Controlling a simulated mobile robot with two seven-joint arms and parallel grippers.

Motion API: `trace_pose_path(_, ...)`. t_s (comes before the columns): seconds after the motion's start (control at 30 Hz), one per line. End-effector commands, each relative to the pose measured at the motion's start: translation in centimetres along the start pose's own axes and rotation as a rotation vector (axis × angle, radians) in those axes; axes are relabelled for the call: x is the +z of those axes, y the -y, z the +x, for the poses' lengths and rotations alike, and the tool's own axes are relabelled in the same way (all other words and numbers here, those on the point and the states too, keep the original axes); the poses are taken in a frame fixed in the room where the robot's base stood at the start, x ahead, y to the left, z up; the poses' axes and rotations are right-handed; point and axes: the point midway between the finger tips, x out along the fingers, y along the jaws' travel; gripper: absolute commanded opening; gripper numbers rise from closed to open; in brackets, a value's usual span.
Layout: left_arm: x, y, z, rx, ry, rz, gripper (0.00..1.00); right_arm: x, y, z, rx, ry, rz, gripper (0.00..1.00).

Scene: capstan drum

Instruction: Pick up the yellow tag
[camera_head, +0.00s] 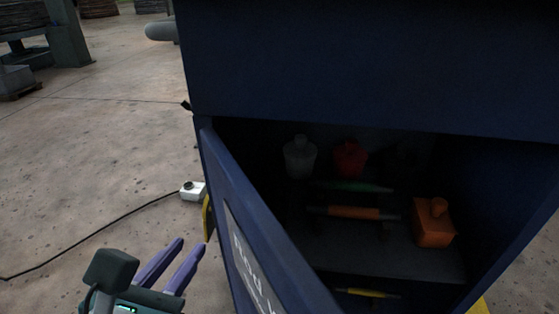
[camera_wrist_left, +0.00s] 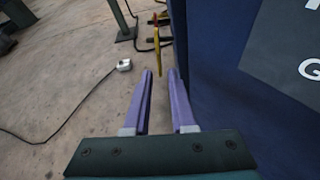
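A thin yellow piece that looks like the yellow tag (camera_head: 206,218) shows at the left edge of the open blue cabinet door, partly hidden by the door. In the left wrist view the yellow tag (camera_wrist_left: 157,38) is seen nearly edge-on, hanging upright beyond the fingertips. My left gripper (camera_head: 191,245) is at the lower left, outside the door, with its purple fingers apart. In the left wrist view the gripper (camera_wrist_left: 161,74) is open and empty, pointing toward the tag, with a gap between them. My right gripper is not in view.
The open blue door (camera_head: 250,230) stands close to the right of my left gripper. Inside the cabinet are a red container (camera_head: 350,158), an orange block (camera_head: 433,230) and several tools. A white box (camera_head: 193,190) with a black cable lies on the floor. Floor to the left is mostly clear.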

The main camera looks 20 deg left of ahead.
Motion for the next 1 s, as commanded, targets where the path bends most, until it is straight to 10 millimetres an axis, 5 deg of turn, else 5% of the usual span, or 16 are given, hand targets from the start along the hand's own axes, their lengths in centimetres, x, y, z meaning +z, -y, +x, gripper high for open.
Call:
trace_pose_path(0.63,-0.1,-0.2,8.8,0.001,0.003,-0.001,0.24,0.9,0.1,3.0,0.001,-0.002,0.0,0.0)
trace_pose_path(1.0,0.1,-0.3,9.6,0.002,0.001,-0.001,0.19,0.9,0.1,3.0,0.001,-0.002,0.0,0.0)
